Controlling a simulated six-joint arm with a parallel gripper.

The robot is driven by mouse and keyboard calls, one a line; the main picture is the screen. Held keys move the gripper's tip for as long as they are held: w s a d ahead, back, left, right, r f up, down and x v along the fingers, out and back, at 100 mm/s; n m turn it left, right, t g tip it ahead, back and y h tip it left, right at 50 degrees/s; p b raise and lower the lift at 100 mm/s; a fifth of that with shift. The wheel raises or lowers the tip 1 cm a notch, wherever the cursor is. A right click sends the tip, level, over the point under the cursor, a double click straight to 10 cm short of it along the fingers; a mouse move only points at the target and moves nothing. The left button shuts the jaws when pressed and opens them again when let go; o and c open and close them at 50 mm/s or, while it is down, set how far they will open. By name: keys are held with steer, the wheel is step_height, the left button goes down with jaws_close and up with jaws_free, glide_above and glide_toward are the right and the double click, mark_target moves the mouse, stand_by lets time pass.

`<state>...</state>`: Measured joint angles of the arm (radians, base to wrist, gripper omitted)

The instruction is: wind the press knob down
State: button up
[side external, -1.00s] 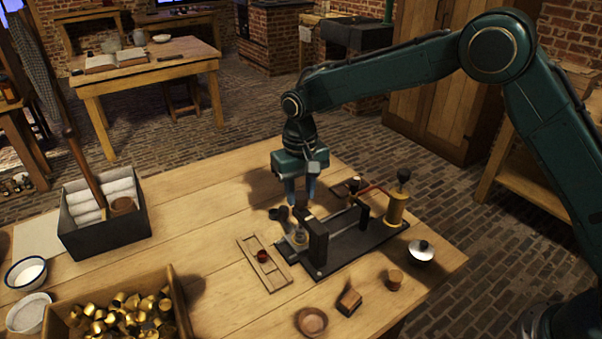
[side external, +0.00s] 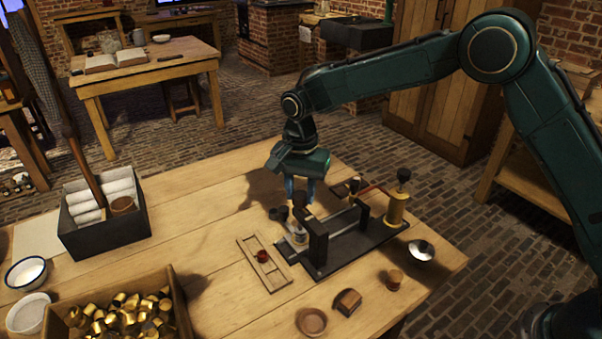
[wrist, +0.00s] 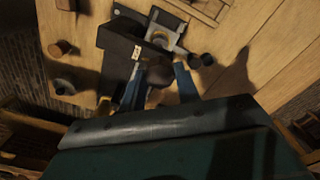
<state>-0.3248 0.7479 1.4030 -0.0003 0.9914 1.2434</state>
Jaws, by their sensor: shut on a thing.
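The press is a dark upright frame (side external: 318,243) on a black base plate (side external: 350,252) near the table's right end. My gripper (side external: 302,200) points down over the top of the press. In the wrist view its two blue fingers stand on either side of the dark brown press knob (wrist: 158,76), shut on it. The knob's underside and screw are hidden by the fingers and frame.
A brass cylinder with a black knob (side external: 397,203) rises at the base plate's right end. A slotted wooden rack (side external: 250,245) with a red-brown piece lies to the left.

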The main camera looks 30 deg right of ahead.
mark_target(301, 194)
steer(key=shift+r+m, duration=0.1)
steer(key=shift+m, duration=0.2)
steer(key=o, duration=1)
step_height(301, 194, up, 14)
steer(key=shift+f, duration=0.1)
stand_by(0.4)
